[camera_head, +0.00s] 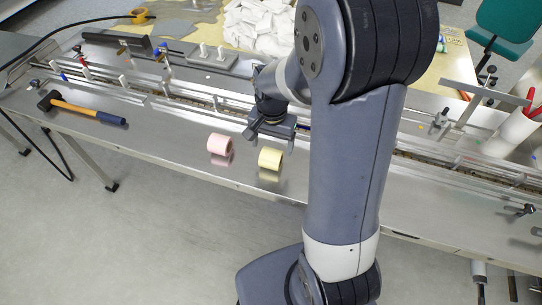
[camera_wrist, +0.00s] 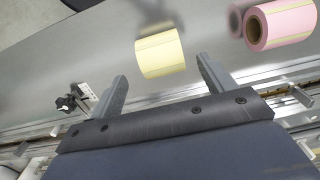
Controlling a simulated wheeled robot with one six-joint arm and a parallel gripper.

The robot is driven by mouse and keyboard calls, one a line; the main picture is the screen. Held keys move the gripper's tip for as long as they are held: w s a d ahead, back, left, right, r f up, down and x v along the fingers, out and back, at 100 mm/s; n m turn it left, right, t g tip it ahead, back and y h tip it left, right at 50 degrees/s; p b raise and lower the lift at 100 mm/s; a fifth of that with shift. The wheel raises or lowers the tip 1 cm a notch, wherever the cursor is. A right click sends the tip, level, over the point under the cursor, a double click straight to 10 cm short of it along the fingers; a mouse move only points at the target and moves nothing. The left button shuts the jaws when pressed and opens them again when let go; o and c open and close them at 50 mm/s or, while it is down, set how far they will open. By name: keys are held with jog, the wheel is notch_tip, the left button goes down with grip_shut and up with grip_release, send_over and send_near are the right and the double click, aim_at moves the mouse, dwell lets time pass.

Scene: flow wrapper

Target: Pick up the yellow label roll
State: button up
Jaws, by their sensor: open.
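The yellow label roll (camera_head: 270,158) lies on its side on the steel surface, right of a pink roll (camera_head: 220,144). In the wrist view the yellow roll (camera_wrist: 160,54) is ahead of my gripper, between the lines of its two fingers and beyond or near their tips. My gripper (camera_head: 268,134) is above the steel surface, just behind the yellow roll in the head view. In the wrist view its fingers (camera_wrist: 162,68) are spread apart with nothing held between them. I cannot tell the exact height of the fingertips over the surface.
The pink roll (camera_wrist: 279,22) lies close by at the upper right of the wrist view. Metal guide rails run along the machine behind the rolls. A hammer (camera_head: 82,108) lies at the left. The steel surface between hammer and pink roll is clear.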

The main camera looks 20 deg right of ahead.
aim_at(271, 152)
jog(key=shift+f+p, duration=0.5)
jog(key=shift+f, duration=2.1)
jog(key=shift+w, duration=0.1)
jog(key=c, duration=1.1)
